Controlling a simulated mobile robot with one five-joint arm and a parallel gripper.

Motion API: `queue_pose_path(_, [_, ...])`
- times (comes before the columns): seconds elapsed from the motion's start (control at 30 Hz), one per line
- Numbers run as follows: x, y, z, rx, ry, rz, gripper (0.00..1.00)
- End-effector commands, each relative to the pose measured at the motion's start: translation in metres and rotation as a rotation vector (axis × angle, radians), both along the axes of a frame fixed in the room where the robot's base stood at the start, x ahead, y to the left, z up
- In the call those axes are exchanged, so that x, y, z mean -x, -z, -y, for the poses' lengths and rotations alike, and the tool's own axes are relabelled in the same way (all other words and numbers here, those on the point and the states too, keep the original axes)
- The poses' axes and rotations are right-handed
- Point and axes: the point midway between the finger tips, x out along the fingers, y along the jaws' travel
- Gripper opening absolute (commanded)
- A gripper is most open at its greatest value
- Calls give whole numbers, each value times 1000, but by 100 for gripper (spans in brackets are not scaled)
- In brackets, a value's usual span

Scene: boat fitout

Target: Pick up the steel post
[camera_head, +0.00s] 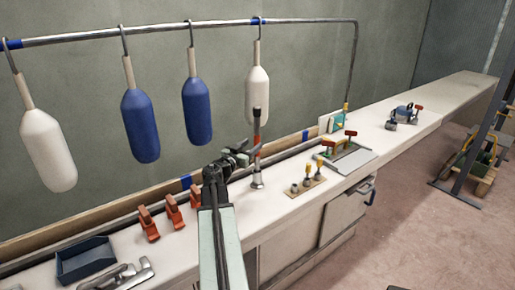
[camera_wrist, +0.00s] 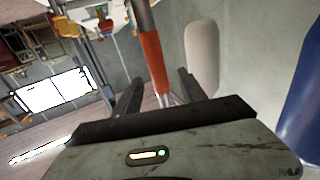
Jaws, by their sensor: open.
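The steel post (camera_head: 257,176) stands upright on the white bench, with an orange-red sleeve, a dark top and a flared base. My gripper (camera_head: 252,154) is at its left side, at about sleeve height, fingers toward it. In the wrist view the post (camera_wrist: 153,62) appears tilted, and its lower part shows between the two open fingers of my gripper (camera_wrist: 160,90). I cannot tell whether either finger touches it. The lowest part of the post is hidden there by the gripper body.
White and blue fenders (camera_head: 196,112) hang from a rail (camera_head: 180,33) behind the bench (camera_head: 284,206). Orange clamps (camera_head: 173,211) and a blue-grey tray (camera_head: 85,260) lie to the left. A wooden block with small tools (camera_head: 306,188) stands close on the right.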

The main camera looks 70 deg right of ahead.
Motion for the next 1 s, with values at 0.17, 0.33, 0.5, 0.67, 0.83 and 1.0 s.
queue_pose_path(0.17, [7, 0, 34, 0, 3, 0, 49])
queue_pose_path(0.33, [10, 0, 45, 0, 1, 0, 49])
queue_pose_path(0.5, [10, 0, 44, 0, 2, 0, 38])
queue_pose_path(0.67, [10, 0, 44, 0, 2, 0, 0])
queue_pose_path(0.83, [11, 0, 44, 0, 3, -1, 0])
queue_pose_path(1.0, [11, -2, 44, 0, 3, 0, 0])
